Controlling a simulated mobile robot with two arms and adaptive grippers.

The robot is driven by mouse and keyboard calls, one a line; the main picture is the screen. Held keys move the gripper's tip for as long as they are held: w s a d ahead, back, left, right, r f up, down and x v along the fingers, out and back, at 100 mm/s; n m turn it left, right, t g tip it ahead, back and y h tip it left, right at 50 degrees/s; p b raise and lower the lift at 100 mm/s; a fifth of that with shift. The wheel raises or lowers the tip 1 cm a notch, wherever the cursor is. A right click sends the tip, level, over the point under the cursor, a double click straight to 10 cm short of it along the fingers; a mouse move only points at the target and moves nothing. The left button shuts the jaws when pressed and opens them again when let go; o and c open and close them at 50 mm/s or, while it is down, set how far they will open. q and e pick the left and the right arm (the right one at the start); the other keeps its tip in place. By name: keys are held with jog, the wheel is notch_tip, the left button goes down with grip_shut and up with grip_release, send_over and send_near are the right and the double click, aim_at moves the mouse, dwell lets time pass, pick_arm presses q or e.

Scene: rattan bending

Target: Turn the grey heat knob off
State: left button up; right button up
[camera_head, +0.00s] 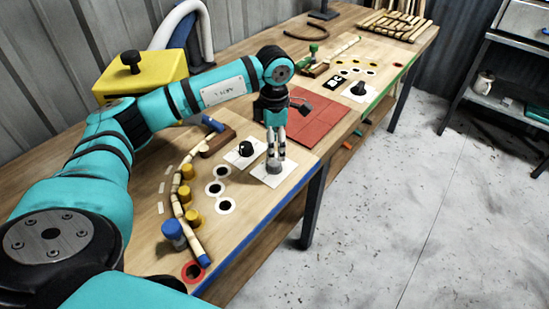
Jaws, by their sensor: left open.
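The grey knob (273,167) stands on a white plate (270,178) near the front edge of the workbench. My left gripper (275,152) points straight down, directly over the grey knob. Its fingers are open and come down to the knob's top; I cannot tell whether they touch it. The fingers hide part of the knob, and its pointer direction is not visible. My right gripper is out of view.
A black knob (245,148) on another white plate is just left of the gripper. A bent rattan cane (180,200) runs past yellow pegs (193,219) and a blue peg (174,232). A yellow box (143,74) stands at the back left.

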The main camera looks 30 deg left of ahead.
aim_at(274, 165)
pick_arm(q)
notch_tip(274, 165, down, 6)
jog(key=shift+f+p, duration=0.2)
jog(key=shift+p, duration=0.15)
jog(key=c, duration=1.1)
